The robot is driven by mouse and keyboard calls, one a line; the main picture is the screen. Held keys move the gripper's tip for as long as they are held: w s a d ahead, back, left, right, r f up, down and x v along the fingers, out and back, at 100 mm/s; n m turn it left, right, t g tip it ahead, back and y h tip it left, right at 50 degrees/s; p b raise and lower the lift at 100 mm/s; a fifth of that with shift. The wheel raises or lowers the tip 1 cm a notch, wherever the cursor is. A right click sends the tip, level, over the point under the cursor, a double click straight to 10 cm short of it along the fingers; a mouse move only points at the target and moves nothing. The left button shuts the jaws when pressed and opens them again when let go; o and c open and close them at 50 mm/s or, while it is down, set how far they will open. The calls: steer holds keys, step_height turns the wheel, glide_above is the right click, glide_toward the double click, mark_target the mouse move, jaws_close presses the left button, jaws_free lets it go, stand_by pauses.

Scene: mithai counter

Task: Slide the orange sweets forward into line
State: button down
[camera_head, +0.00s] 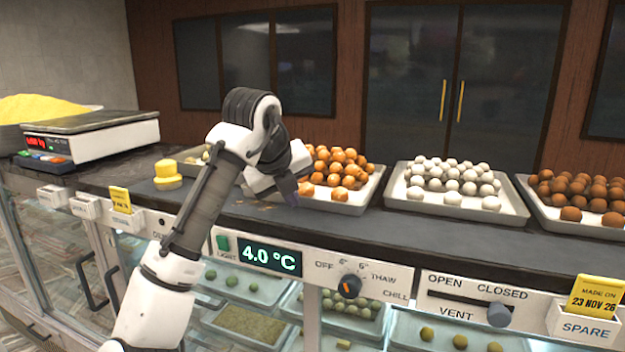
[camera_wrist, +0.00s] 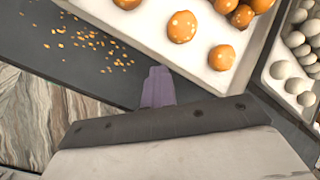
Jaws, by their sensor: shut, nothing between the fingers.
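The orange sweets (camera_head: 345,168) are piled on a white tray (camera_head: 350,203) on the counter, just right of my gripper in the head view. In the wrist view, several orange sweets (camera_wrist: 181,27) with pale flecks lie apart on the tray (camera_wrist: 163,40) near its front edge. My gripper (camera_head: 292,198) is low at the tray's front left corner. In the wrist view its purple fingertips (camera_wrist: 157,88) are together at the tray's front edge, with nothing between them. I cannot tell whether they touch the tray. My arm hides the tray's left part in the head view.
A tray of white sweets (camera_head: 452,180) and a tray of brown sweets (camera_head: 580,195) stand to the right. Yellow round pieces (camera_head: 167,174) and a scale (camera_head: 95,133) stand left. Orange crumbs (camera_wrist: 88,41) lie on the dark counter. Controls line the front panel below.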

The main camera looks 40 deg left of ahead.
mark_target(303, 188)
steer(key=shift+w+a+p, duration=0.2)
steer(key=shift+w+p, duration=0.45)
steer(key=shift+w, duration=0.3)
steer(key=shift+w+a+p, duration=0.2)
steer(key=shift+w+p, duration=0.5)
steer(key=shift+w, duration=0.25)
steer(key=shift+w+a+p, duration=0.2)
steer(key=shift+w+p, duration=0.45)
steer(key=shift+w, duration=0.3)
steer(key=shift+s+f, duration=0.1)
steer(key=shift+s+d+r, duration=0.1)
steer(key=shift+s+r, duration=0.05)
steer(key=shift+s, duration=0.3)
steer(key=shift+s+d+r, duration=0.1)
steer(key=shift+s, duration=0.3)
step_height(303, 188, up, 3)
steer(key=shift+p, duration=0.9)
step_height(303, 188, up, 7)
